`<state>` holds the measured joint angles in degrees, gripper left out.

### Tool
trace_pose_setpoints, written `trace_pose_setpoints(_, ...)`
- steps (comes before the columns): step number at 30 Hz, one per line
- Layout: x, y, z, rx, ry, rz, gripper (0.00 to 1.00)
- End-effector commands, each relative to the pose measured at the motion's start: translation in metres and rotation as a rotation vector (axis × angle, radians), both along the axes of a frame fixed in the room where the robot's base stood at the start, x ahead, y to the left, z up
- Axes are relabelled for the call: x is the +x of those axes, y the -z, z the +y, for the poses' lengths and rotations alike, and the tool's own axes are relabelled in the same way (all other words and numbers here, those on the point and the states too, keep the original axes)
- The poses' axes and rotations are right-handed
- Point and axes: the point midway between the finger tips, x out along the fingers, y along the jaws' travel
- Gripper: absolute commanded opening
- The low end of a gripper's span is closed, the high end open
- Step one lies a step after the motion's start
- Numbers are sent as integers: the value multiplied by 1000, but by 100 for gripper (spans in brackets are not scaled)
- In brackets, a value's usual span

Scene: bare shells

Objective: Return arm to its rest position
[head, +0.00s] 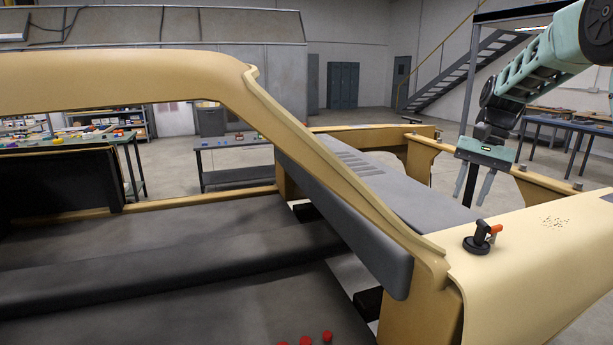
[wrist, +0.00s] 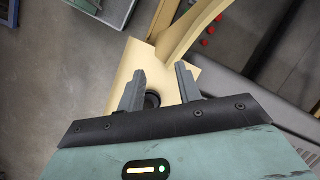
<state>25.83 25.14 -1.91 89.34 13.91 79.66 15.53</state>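My gripper (head: 470,200) is at the right of the head view, above the tan car body shell (head: 545,255), with its two grey fingers pointing down. In the wrist view the fingers (wrist: 160,69) are clearly apart and no held object shows between them. A black round tool with an orange-red part (head: 482,239) sits on the shell's front corner, below the gripper and apart from it. A dark round thing (wrist: 152,99) partly shows between the fingers in the wrist view, seemingly that tool. The arm reaches in from the upper right.
The shell's slanted pillar (head: 330,160) and roof rail (head: 110,80) cross the head view left of the gripper. Red balls (head: 327,337) show at the bottom. A workbench (head: 570,126) and stairs (head: 465,72) stand behind. Open floor (head: 400,120) lies farther back.

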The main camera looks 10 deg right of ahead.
Motion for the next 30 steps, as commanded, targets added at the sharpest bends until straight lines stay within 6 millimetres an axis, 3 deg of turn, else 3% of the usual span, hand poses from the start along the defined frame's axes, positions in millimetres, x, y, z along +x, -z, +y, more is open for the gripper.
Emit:
trace_pose_setpoints(1, 0, 5, 43, -3, -97, -18, 35)
trace_pose_setpoints(3, -5, 13, 94, -11, -223, -47, 35)
trace_pose_setpoints(8, -40, 33, 203, -33, -521, -116, 35)
trace_pose_setpoints(12, -99, 54, 284, -57, -806, -182, 35)
trace_pose_setpoints(15, -152, 72, 325, -77, -1017, -232, 35)
trace_pose_setpoints(18, -203, 89, 348, -97, -1208, -281, 35)
trace_pose_setpoints(22, -250, 106, 358, -116, -1388, -330, 35)
trace_pose_setpoints(25, -268, 113, 359, -125, -1461, -350, 35)
trace_pose_setpoints(30, -271, 115, 359, -127, -1478, -357, 35)
